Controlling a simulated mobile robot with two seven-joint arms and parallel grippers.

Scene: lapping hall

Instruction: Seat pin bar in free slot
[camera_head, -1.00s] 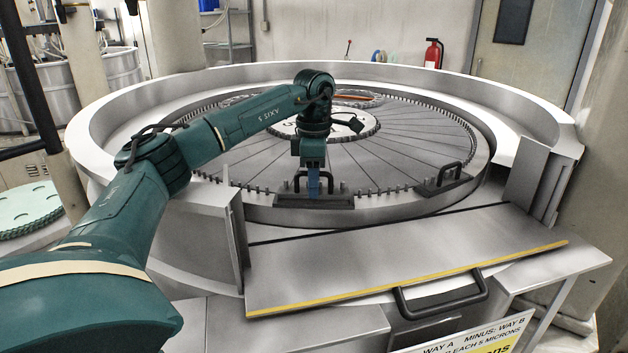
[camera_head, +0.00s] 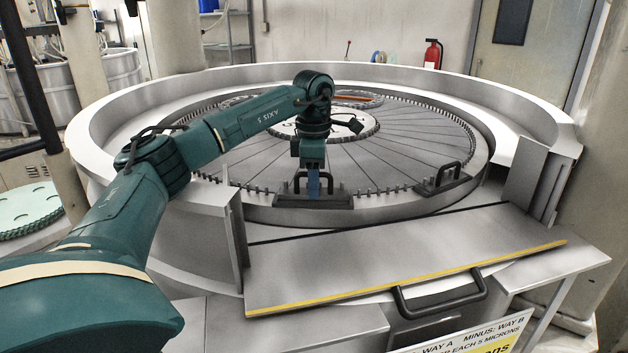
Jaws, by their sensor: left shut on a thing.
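A dark pin bar (camera_head: 335,202) with a black handle sits at the near rim of the large round lapping plate (camera_head: 400,160), in line with the row of pins. My left gripper (camera_head: 313,190) is above it, pointing down, with blue fingers shut on the bar's handle. Whether the bar is fully down in its slot I cannot tell. A second dark bar with a black handle (camera_head: 443,179) sits at the rim to the right, apart from my gripper. My right gripper is not in view.
A raised metal wall (camera_head: 330,73) rings the plate. A sloped metal panel (camera_head: 400,258) with a yellow front edge and a black handle (camera_head: 442,298) lies in front. Upright metal plates flank the opening. A red fire extinguisher (camera_head: 432,55) is at the back wall.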

